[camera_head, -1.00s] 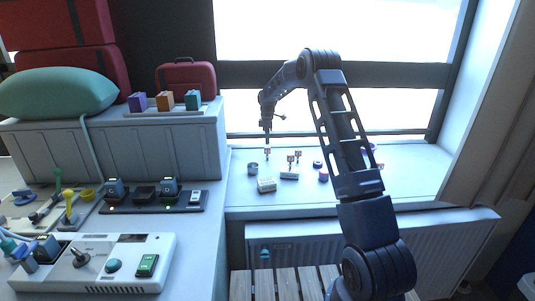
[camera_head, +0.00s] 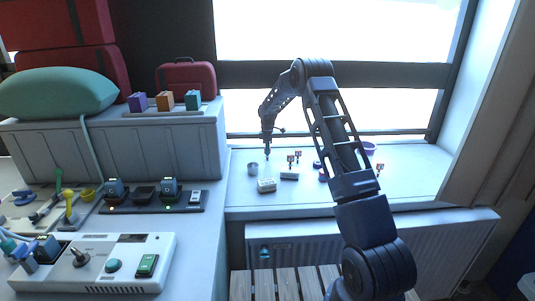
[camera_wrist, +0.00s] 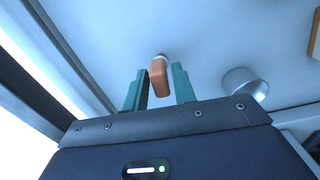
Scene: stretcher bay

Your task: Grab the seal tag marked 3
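An orange-brown tag (camera_wrist: 159,80) with a pale round end stands between the two teal fingers of my gripper (camera_wrist: 160,67) in the wrist view. A narrow gap shows on each side of it, so the fingers look open around it. No number is readable on it. In the head view my gripper (camera_head: 267,150) points down over the windowsill and covers most of this tag. Two similar small tags stand to the right, one (camera_head: 298,155) beside another (camera_head: 290,160). A further one (camera_head: 380,168) is partly behind my arm. Their marks are too small to read.
On the windowsill (camera_head: 420,170) a grey cup (camera_head: 252,168) stands left of the gripper. It also shows in the wrist view (camera_wrist: 245,84). A purple bowl (camera_head: 369,148) is behind my arm.

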